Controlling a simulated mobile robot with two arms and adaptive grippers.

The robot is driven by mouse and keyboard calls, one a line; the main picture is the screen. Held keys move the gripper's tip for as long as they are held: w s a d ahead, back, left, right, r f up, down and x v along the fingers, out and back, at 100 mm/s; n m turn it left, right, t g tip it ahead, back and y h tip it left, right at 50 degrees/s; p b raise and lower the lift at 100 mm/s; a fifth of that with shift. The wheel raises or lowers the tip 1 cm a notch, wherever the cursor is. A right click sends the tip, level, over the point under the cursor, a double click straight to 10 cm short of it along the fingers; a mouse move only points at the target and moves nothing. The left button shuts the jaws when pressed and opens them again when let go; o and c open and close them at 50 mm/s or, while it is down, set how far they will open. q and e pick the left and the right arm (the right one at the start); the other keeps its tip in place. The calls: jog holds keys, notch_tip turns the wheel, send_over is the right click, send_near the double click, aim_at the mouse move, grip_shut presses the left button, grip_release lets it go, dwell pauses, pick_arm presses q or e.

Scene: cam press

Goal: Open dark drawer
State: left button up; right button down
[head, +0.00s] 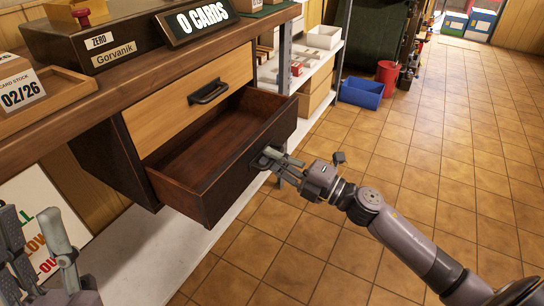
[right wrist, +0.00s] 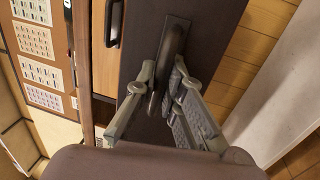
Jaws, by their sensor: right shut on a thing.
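The dark drawer (head: 228,190) is the lower one under the wooden counter. It is pulled well out, and its inside looks empty. My right gripper (head: 274,160) is at the drawer's front, shut on the drawer handle. In the right wrist view the dark handle (right wrist: 175,38) lies between the fingers of my right gripper (right wrist: 168,80). The gripper hides part of the handle. My left gripper (head: 32,228) is at the lower left of the head view, open and empty, apart from the drawer.
A light wood drawer (head: 190,108) with a black handle is closed above the dark one. The counter (head: 120,85) holds a sign, a name box and a card stock box. A blue bin (head: 361,92) and red bucket (head: 387,74) stand behind. The tiled floor at right is clear.

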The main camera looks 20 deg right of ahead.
jog(key=c, duration=1.9)
grip_release()
jog(key=shift+c, duration=0.2)
jog(key=v, duration=1.2)
